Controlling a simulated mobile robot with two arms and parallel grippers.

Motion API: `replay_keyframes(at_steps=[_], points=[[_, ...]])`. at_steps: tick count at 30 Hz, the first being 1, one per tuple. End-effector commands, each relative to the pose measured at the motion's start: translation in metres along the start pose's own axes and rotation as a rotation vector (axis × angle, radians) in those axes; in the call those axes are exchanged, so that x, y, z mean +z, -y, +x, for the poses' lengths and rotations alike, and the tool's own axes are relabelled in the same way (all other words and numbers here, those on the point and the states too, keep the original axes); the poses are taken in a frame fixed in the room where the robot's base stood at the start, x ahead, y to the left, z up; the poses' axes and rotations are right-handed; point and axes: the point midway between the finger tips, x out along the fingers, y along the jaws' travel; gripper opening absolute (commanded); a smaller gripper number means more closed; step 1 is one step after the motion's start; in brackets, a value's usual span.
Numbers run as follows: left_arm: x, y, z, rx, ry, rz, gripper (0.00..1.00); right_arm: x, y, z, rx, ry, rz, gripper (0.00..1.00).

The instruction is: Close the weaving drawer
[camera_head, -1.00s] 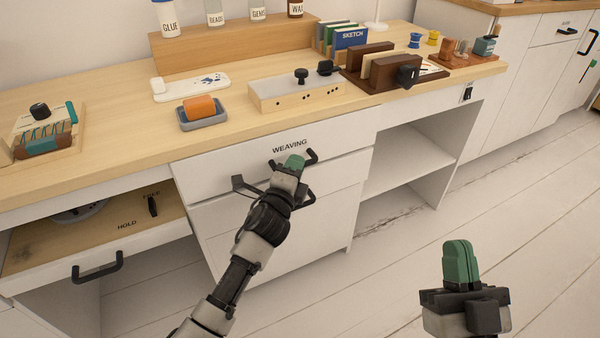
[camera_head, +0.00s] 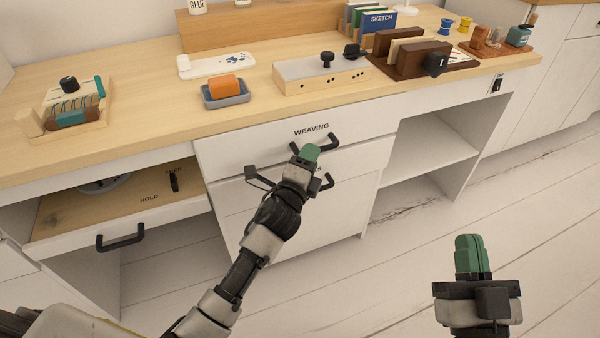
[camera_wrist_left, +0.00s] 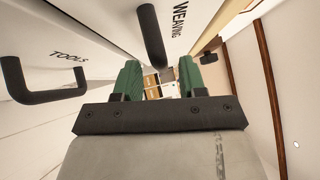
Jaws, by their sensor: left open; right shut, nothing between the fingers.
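The weaving drawer (camera_head: 238,148) is the white top drawer labelled WEAVING, with a black bar handle (camera_head: 331,140). In the head view its right edge appears to stand slightly out from the front below; how far is unclear. My left gripper (camera_head: 310,153) is in front of it, its green fingertips overlapping the handle's lower middle. In the left wrist view the fingers (camera_wrist_left: 160,80) are apart with nothing between them. The handle also shows there (camera_wrist_left: 150,35), just beyond and above the fingertips; contact cannot be told. My right gripper (camera_head: 471,256) is shut and empty over the floor at right.
Below is the tools drawer, its handle (camera_wrist_left: 42,80) visible in the left wrist view. A drawer (camera_head: 150,232) marked HOLD stands open at left. Floor at right is clear.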

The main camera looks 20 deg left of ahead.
Motion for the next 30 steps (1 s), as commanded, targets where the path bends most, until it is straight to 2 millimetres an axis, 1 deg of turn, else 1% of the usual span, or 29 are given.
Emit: replay_keyframes(at_steps=[1, 6, 9, 12, 16, 30], points=[[0.0, 0.001, -0.013, 0.004, 0.0, -0.001, 0.41, 0.003, -0.001, 0.001, 0.003, 0.048, -0.002, 0.0], [0.0, 0.001, -0.046, 0.004, 0.0, -0.001, 0.41, 0.021, -0.004, -0.003, 0.01, 0.189, -0.006, 0.0], [0.0, 0.0, -0.061, 0.002, 0.001, -0.001, 0.41, 0.027, -0.005, -0.005, 0.012, 0.237, -0.008, 0.0], [0.0, 0.0, -0.07, 0.002, 0.001, 0.0, 0.41, 0.031, -0.006, -0.007, 0.014, 0.266, -0.008, 0.0], [0.001, 0.0, -0.075, 0.0, 0.001, 0.0, 0.41, 0.033, -0.006, -0.008, 0.015, 0.283, -0.008, 0.0], [0.0, 0.0, -0.075, 0.0, 0.001, -0.007, 0.41, 0.034, -0.006, -0.008, 0.015, 0.283, -0.008, 0.0]])
